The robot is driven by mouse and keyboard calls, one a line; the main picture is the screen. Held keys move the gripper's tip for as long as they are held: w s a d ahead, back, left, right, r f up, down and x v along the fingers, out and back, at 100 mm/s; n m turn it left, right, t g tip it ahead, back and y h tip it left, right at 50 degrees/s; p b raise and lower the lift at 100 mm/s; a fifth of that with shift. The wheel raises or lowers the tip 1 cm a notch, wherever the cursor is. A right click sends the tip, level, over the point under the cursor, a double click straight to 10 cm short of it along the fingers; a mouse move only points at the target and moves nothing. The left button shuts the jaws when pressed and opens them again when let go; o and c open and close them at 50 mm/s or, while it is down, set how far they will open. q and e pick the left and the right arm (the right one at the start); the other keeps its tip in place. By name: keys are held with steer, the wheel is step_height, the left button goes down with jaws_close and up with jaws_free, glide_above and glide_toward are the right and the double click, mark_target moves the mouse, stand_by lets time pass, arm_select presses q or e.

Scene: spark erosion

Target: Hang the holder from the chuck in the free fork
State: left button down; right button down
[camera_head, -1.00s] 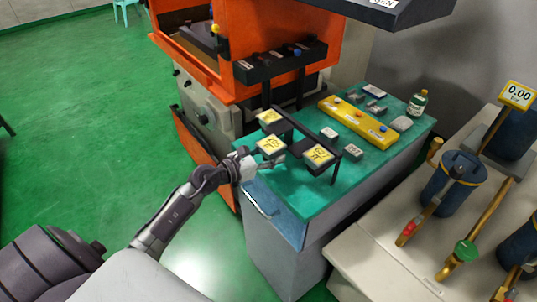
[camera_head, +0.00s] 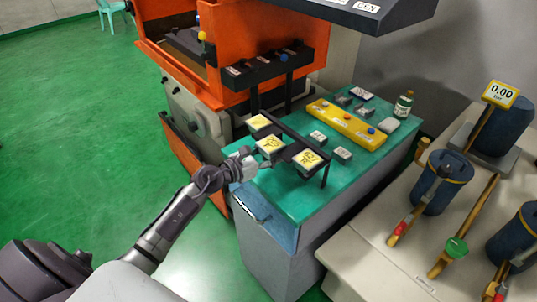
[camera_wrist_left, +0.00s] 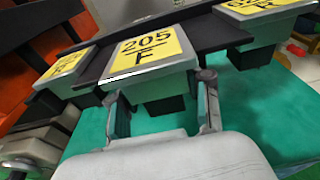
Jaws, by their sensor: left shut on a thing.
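My left gripper (camera_head: 246,165) is shut on a grey holder with a yellow label (camera_head: 269,145). In the left wrist view its label reads "205 F" (camera_wrist_left: 150,50), and the two fingers (camera_wrist_left: 163,108) grip its sides. The holder is at the middle place of a black rack (camera_head: 284,131), between two similar holders, one at the left (camera_head: 258,122) and one at the right (camera_head: 307,158). It looks level with its neighbours. I cannot tell whether it rests fully in the fork. The right gripper is not in view.
The rack stands over a green-topped cabinet (camera_head: 272,195) with a yellow block (camera_head: 347,124), small grey pieces and a bottle (camera_head: 403,103). An orange machine (camera_head: 235,85) is behind. A pale bench (camera_head: 385,265) with blue cylinders is at the right.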

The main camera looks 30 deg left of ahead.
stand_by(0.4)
arm_select(q)
steer(key=shift+r+x, duration=0.15)
steer(key=shift+x, duration=0.75)
steer(key=shift+r+x, duration=0.15)
steer(key=shift+x, duration=0.7)
steer(key=shift+w, duration=0.2)
steer(key=shift+f, duration=0.1)
jaws_free()
steer(key=shift+f, duration=0.1)
stand_by(0.5)
stand_by(0.4)
steer(key=shift+s, duration=0.1)
steer(key=shift+f+v, duration=0.25)
steer(key=shift+v, duration=1.4)
steer(key=shift+f+v, duration=0.25)
steer(key=shift+v, duration=1.35)
steer(key=shift+f+v, duration=0.3)
steer(key=shift+v, duration=1.35)
